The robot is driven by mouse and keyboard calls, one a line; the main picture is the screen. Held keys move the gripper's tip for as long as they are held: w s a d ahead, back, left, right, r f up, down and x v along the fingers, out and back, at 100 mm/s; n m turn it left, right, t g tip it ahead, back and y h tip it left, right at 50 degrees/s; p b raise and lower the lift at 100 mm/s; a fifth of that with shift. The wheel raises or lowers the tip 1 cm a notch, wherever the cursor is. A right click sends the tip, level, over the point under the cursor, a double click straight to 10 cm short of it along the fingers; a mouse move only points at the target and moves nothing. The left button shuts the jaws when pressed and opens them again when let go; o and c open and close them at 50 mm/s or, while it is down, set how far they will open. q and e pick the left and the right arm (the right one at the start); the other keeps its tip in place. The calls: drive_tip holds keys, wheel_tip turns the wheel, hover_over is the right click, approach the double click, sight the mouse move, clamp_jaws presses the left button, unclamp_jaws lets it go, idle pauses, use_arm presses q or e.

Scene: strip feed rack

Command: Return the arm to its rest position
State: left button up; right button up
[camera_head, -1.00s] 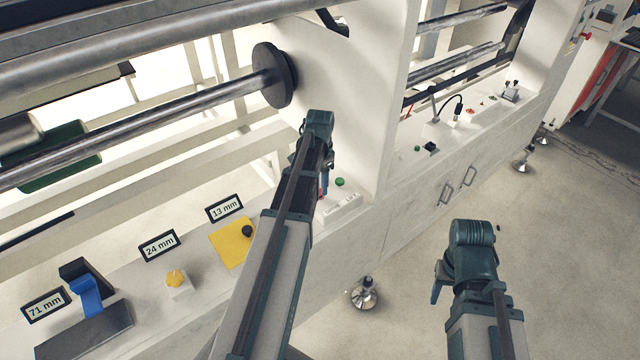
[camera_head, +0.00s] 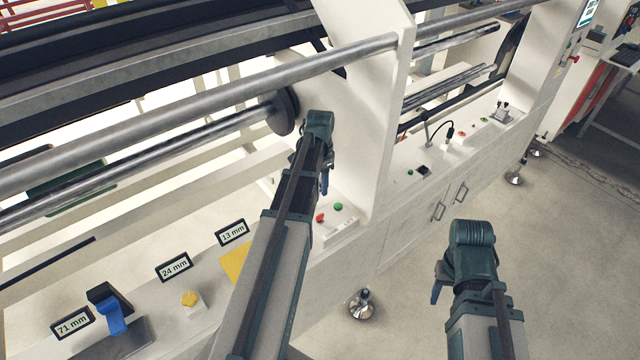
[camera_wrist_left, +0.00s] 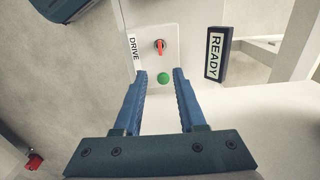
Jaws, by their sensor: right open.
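My left arm reaches up over the machine's front ledge in the head view. Its gripper (camera_head: 325,182) points down near the upright white panel, and its blue fingers are partly hidden. In the left wrist view the left gripper (camera_wrist_left: 160,74) is open, with nothing between its two fingers. Beyond the fingertips are a green button (camera_wrist_left: 163,78) and a red switch (camera_wrist_left: 160,45) on a plate marked DRIVE. My right arm is at the lower right of the head view, over open floor. Its gripper (camera_head: 437,291) shows only a small blue part, apart from any object.
Signs read 71 mm (camera_head: 73,324), 24 mm (camera_head: 173,267) and 13 mm (camera_head: 232,232). A blue lever piece (camera_head: 114,316), a yellow knob (camera_head: 190,299) and a yellow plate (camera_head: 235,262) sit on the ledge. A READY sign (camera_wrist_left: 216,54) stands beside the DRIVE plate. Rollers (camera_head: 200,105) cross above.

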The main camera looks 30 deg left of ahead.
idle(0.4)
use_arm(q)
drive_tip(key=s+d, duration=0.5)
drive_tip(key=d, duration=0.5)
drive_tip(key=s+d, duration=0.6)
drive_tip(key=d, duration=0.4)
drive_tip(key=s+d+y, duration=0.1)
drive_tip(key=s+d, duration=0.5)
drive_tip(key=d, duration=0.5)
drive_tip(key=shift+n, duration=0.4)
